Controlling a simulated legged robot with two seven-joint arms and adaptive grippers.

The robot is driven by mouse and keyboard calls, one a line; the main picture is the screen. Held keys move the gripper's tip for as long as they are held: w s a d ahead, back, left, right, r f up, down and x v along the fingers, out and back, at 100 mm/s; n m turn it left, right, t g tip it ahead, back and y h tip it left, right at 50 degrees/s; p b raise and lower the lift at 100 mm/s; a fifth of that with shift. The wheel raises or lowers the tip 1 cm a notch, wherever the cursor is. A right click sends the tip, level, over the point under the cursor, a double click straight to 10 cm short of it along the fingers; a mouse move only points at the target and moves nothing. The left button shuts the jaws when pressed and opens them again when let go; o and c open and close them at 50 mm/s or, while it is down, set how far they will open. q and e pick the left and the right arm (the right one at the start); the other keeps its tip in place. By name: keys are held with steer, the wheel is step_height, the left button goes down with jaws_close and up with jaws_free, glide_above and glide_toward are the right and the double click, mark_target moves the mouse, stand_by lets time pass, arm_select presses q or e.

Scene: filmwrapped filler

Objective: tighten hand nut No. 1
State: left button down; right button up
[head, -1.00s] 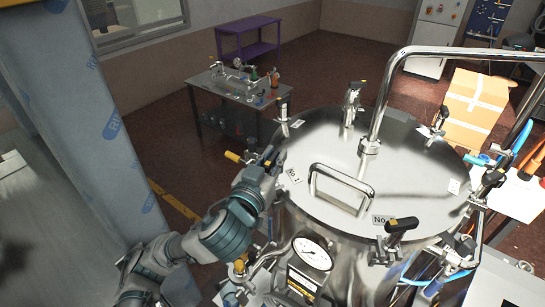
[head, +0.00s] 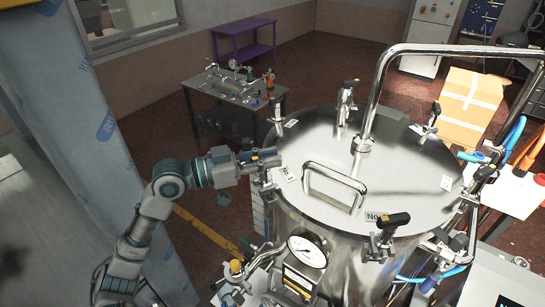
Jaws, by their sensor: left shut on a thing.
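Hand nut No. 1 (head: 264,153) is a dark bar handle with a yellow end, at the left rim of the round steel lid (head: 400,170). A small white label (head: 286,173) lies on the lid beside it. My left gripper (head: 258,160) reaches in from the left, level with the lid rim, and is shut on the hand nut. Its fingers partly hide the nut and the clamp below it. My right gripper is not in view.
Several similar clamps stand around the lid, such as the front one (head: 388,232) and the back one (head: 346,95). A loop handle (head: 335,180) and a bent steel pipe (head: 378,85) rise from the lid. A pressure gauge (head: 307,252) sits below the front rim.

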arm_select(q)
steer(key=m+g, duration=0.2)
steer(key=g, duration=0.1)
steer(key=m+g, duration=0.2)
steer(key=g, duration=0.2)
steer(key=shift+m+h, duration=0.3)
steer(key=shift+h, duration=0.1)
steer(key=m+g+y, duration=0.1)
steer(key=m+g, duration=0.1)
steer(key=g, duration=0.1)
steer(key=m+g+y, duration=0.1)
steer(key=m+g, duration=0.1)
steer(key=g, duration=0.1)
steer(key=shift+s, duration=0.15)
steer(key=shift+a+m+g+y, duration=0.15)
steer(key=shift+m+g+y, duration=1.2)
steer(key=shift+g, duration=0.65)
steer(key=shift+s+m, duration=0.1)
steer(key=shift+m, duration=0.15)
steer(key=shift+r, duration=0.1)
